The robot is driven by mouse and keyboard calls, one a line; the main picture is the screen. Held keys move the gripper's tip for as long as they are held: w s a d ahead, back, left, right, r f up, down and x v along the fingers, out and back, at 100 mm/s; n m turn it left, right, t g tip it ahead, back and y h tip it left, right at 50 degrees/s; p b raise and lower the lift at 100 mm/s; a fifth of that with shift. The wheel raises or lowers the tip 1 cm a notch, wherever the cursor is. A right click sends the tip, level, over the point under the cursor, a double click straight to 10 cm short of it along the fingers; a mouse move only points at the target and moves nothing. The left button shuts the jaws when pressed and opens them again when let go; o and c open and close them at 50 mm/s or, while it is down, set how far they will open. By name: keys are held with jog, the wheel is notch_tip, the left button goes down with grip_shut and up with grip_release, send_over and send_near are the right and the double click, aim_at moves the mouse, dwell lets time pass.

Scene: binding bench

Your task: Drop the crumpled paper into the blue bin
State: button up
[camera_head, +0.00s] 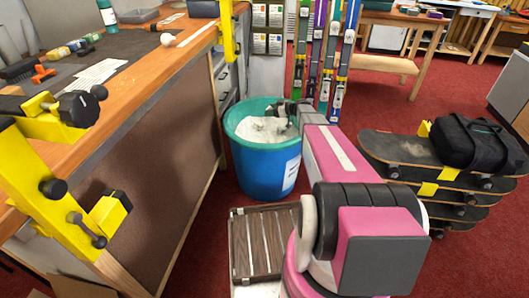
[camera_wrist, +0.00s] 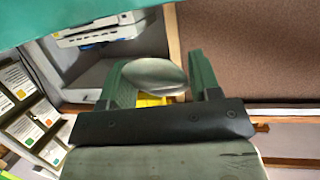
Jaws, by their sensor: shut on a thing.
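The blue bin (camera_head: 258,168) stands on the red floor beside the bench, with a teal rim and white material (camera_head: 262,129) inside. My gripper (camera_head: 284,110) is at the bin's right rear rim, over its opening. In the wrist view my gripper (camera_wrist: 157,64) has its two green fingers around a pale, rounded, greyish-white thing (camera_wrist: 153,76), which I take to be the crumpled paper. Its creases cannot be made out. In the head view I cannot clearly separate the held piece from the fingers and the white material. A teal surface (camera_wrist: 60,12), likely the bin, crosses the wrist view's top left.
The wooden bench (camera_head: 165,75) with a yellow clamp (camera_head: 40,165) runs along the left. Stacked skateboards (camera_head: 425,180) with a black bag (camera_head: 478,145) lie at right. A wooden slatted crate (camera_head: 262,240) is in front of the bin. Skis (camera_head: 322,55) stand behind it.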

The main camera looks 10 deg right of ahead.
notch_tip(320, 180, down, 4)
jog(key=shift+f, duration=0.1)
dwell(0.4)
jog(key=o, duration=1)
jog(key=v, duration=0.7)
jog(key=shift+s+d, duration=0.1)
jog(key=shift+d, duration=0.15)
